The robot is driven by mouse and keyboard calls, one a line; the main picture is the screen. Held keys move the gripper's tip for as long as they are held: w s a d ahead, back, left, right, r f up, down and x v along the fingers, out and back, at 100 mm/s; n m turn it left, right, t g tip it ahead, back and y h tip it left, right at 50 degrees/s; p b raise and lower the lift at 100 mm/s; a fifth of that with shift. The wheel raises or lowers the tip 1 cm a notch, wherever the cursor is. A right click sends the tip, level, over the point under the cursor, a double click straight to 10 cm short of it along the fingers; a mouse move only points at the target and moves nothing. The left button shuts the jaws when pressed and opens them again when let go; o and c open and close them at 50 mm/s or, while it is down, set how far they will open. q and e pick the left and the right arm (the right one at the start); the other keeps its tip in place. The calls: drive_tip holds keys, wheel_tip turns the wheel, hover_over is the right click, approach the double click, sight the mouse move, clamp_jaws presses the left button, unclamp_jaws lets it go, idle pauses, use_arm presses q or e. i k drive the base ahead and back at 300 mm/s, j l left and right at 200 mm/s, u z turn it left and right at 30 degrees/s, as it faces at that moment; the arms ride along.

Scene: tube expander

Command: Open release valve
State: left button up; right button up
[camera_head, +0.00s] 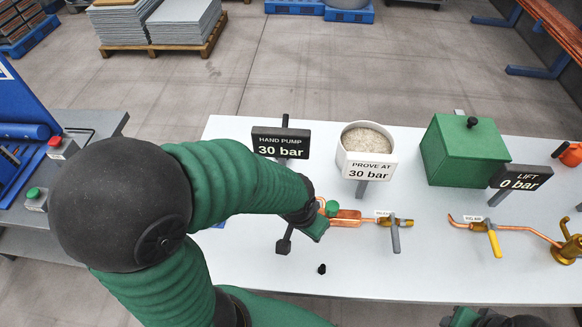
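Two lever valves sit on copper pipework on the white table. One valve has a grey lever (395,238) pointing toward the table's front. The other has a yellow lever (494,242), also pointing frontward. Their small labels are too small to read, so I cannot tell which is the release valve. My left gripper (318,229) is at the left end of the copper fitting (345,217), left of the grey-lever valve and apart from it.
A "HAND PUMP 30 bar" sign (281,143), a white pot (366,149) marked "PROVE AT 30 bar", a green box (464,150) and a "LIFT 0 bar" sign (520,178) stand behind. A small black piece (322,269) lies in front. The front table strip is mostly clear.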

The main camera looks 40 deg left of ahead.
sight(395, 241)
drive_tip(key=i+l, duration=0.1)
drive_tip(key=l, duration=0.3)
drive_tip(key=i+l, duration=0.1)
drive_tip(key=l, duration=0.3)
drive_tip(key=l+u, duration=0.15)
drive_tip(key=u, duration=0.25)
drive_tip(key=l+u, duration=0.15)
drive_tip(key=u, duration=0.25)
drive_tip(key=l+u, duration=0.2)
drive_tip(key=u, duration=0.2)
drive_tip(key=l+u, duration=0.15)
drive_tip(key=u, duration=0.25)
